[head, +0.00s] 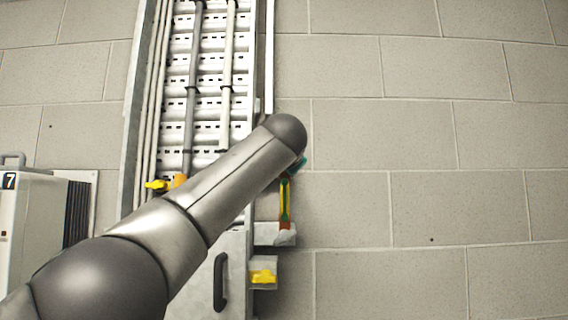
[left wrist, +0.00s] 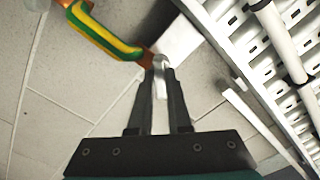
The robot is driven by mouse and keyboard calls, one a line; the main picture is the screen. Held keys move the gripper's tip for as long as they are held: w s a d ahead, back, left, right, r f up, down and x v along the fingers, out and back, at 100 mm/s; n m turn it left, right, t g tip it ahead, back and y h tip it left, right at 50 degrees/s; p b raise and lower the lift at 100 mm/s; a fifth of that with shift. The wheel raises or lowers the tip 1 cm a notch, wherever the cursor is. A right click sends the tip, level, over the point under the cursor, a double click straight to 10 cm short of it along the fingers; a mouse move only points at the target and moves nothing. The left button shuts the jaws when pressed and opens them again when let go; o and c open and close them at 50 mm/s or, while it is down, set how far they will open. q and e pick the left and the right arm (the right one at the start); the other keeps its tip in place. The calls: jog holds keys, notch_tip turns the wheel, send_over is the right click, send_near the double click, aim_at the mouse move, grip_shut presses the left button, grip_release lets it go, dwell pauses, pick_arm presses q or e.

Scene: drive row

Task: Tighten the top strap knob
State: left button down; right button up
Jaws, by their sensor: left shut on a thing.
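A green and yellow strap (head: 285,198) hangs upright beside the cable tray, with an orange piece at its lower end. Its upper end is hidden behind my left arm in the head view. In the left wrist view the strap (left wrist: 105,36) runs from the upper left to an orange end by a pale metal knob (left wrist: 160,62). My left gripper (left wrist: 160,78) is shut on this knob at its fingertips. A white block sits behind the knob. In the head view my left gripper is mostly hidden behind its arm. My right gripper is out of view.
A cable tray (head: 207,127) with vertical pipes stands left of the strap. A yellow handle (head: 157,185) and a lower yellow part (head: 263,277) stick out nearby. A white cabinet (head: 35,230) marked 7 stands at left. The block wall (head: 430,200) at right is bare.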

pick_arm(q)
jog(key=shift+r+m, duration=0.15)
jog(key=shift+m, duration=9.45)
jog(key=c, duration=0.9)
grip_release()
jog(key=shift+o, duration=0.2)
jog(key=s+b, duration=1)
jog(key=s, duration=0.5)
jog(key=shift+s, duration=0.15)
